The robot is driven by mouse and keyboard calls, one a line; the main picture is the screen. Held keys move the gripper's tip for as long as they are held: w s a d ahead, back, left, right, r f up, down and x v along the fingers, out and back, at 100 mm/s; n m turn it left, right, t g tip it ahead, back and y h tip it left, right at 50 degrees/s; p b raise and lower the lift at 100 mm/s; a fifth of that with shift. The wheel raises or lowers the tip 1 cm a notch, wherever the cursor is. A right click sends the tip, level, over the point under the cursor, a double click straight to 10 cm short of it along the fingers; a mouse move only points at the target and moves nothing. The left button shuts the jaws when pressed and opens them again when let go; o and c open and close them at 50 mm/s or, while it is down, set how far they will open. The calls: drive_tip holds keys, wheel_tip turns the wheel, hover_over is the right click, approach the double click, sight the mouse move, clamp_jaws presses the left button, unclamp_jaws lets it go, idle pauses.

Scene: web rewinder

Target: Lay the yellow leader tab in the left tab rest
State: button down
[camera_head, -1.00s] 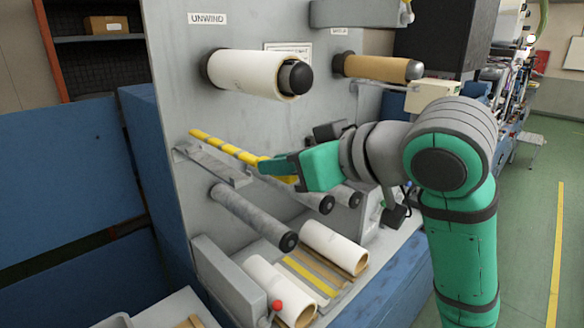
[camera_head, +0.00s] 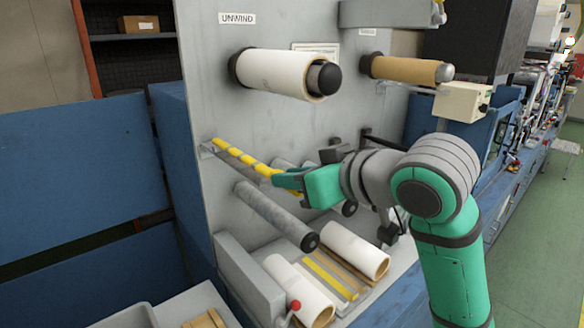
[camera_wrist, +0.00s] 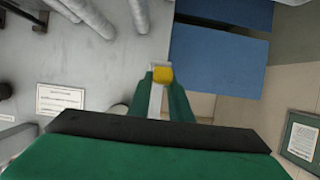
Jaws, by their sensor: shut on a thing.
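The yellow leader tab (camera_head: 240,156), a long strip with darker breaks along it, lies along the grey tab rest (camera_head: 222,161) on the machine's front panel, at its left. It looks level with the rest; whether it touches the bottom cannot be told. My gripper (camera_head: 282,181) is shut on the tab's near right end. In the wrist view, a yellow end (camera_wrist: 162,75) shows between the fingertips, with the pale rest around it. My fingers hide part of the tab.
A white roll (camera_head: 282,74) on the unwind shaft and a brown roll (camera_head: 405,70) stick out above. A grey roller (camera_head: 275,216) sits just below the rest. White rolls (camera_head: 355,250) and a yellow strip (camera_head: 330,278) lie in the lower tray.

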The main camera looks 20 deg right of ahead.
drive_tip(key=shift+f, duration=0.3)
drive_tip(key=c, duration=1.5)
unclamp_jaws()
drive_tip(key=shift+c, duration=0.2)
drive_tip(key=v, duration=1)
drive_tip(key=shift+s+r, duration=0.2)
drive_tip(key=shift+s, duration=0.15)
drive_tip(key=shift+d, duration=0.15)
